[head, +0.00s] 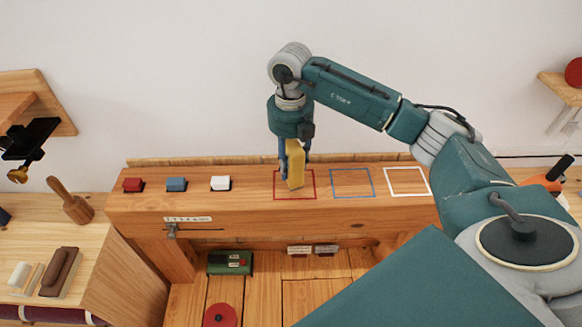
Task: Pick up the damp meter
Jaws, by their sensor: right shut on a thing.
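A yellow block-shaped thing, which I take to be the damp meter (295,167), is held upright in my right gripper (291,172). The gripper points straight down and its fingers are shut on the yellow thing, partly hiding its left side. They are over the red outlined square (308,197) on the wooden beam (250,200). I cannot tell whether the meter's lower end touches the beam. My left gripper is not in view.
Blue (352,183) and white (408,181) outlined squares to the right are empty.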

